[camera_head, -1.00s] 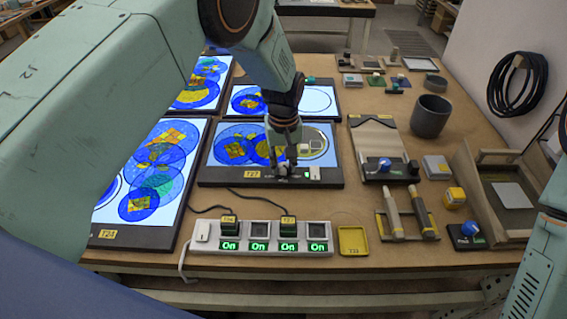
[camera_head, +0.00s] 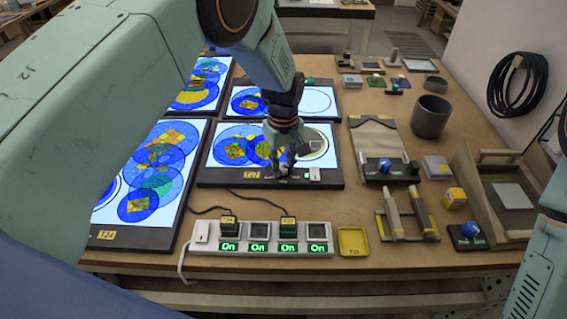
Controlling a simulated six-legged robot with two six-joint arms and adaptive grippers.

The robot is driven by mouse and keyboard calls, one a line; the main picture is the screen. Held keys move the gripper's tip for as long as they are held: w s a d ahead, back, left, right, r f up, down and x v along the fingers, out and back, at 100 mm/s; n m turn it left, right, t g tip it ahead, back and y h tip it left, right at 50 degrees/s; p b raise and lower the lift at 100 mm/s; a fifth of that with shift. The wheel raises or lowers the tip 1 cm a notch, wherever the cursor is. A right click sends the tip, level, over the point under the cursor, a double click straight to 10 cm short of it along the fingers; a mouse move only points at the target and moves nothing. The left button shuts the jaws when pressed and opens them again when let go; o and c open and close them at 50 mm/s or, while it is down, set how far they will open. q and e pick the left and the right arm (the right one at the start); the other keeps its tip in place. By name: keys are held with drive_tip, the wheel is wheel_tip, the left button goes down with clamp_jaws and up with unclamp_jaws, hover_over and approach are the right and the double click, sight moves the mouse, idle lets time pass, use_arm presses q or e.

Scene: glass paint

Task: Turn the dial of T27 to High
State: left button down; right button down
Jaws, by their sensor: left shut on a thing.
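The T27 light panel (camera_head: 330,165) lies flat in the middle of the table. Its yellow label (camera_head: 251,175) is on the front edge, and its lit screen is bright white with blue circles and yellow pieces on it. My left gripper (camera_head: 282,170) points down at the panel's front edge, right of the label. It is shut on the dial there, which its fingers mostly hide, so I cannot read the dial's setting. My right arm shows only at the right edge; its gripper is out of view.
A power strip (camera_head: 205,249) with several green "On" displays stands in front of the panel, with black cables between. Other lit panels lie left and behind. A yellow tray (camera_head: 353,241), tool rack (camera_head: 404,238) and grey cup (camera_head: 430,116) stand to the right.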

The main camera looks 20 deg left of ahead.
sight(284, 166)
use_arm(q)
drive_tip(key=shift+w+r, duration=0.25)
drive_tip(key=shift+w, duration=0.05)
drive_tip(key=c, duration=1.5)
unclamp_jaws()
drive_tip(key=o, duration=0.4)
drive_tip(key=shift+s+f, duration=0.1)
drive_tip(key=shift+s, duration=0.1)
drive_tip(key=shift+o, duration=0.2)
wheel_tip(284, 166, up, 12)
